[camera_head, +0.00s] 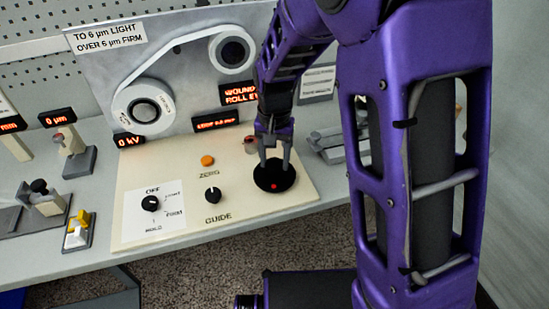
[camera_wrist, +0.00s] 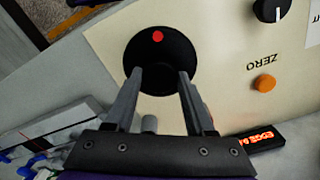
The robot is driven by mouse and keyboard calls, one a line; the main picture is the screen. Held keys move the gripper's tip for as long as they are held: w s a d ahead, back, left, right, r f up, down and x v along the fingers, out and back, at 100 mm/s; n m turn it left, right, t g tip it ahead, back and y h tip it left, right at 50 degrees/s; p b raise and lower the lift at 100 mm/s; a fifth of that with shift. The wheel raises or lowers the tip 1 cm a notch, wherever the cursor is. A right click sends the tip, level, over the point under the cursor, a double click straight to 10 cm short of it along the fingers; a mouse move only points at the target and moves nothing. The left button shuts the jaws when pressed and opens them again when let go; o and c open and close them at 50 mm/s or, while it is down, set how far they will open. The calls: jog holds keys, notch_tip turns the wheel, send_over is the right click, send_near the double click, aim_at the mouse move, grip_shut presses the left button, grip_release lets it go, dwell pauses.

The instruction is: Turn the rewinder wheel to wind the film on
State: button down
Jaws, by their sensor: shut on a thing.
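The rewinder wheel is a black disc (camera_head: 274,176) with a red dot, at the right of the cream panel. In the wrist view the wheel (camera_wrist: 178,50) lies straight below my gripper (camera_wrist: 160,72), its red dot at the top edge. My gripper (camera_head: 274,160) points down onto the middle of the wheel.
The cream panel (camera_head: 240,190) also carries an orange ZERO button (camera_head: 208,160), a GUIDE knob (camera_head: 212,194) and an OFF/FIRM/HOLD knob (camera_head: 150,203). A pinkish round part (camera_head: 250,145) stands just left of my gripper. Grey blocks (camera_head: 328,142) lie right of the panel. Small gauges stand at the left.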

aim_at(275, 163)
jog(key=shift+c, duration=1.3)
grip_release()
jog(key=shift+r, duration=0.1)
notch_tip(275, 163, up, 17)
jog(key=p, duration=0.1)
jog(key=shift+r+p, duration=0.15)
jog(key=shift+p, duration=0.25)
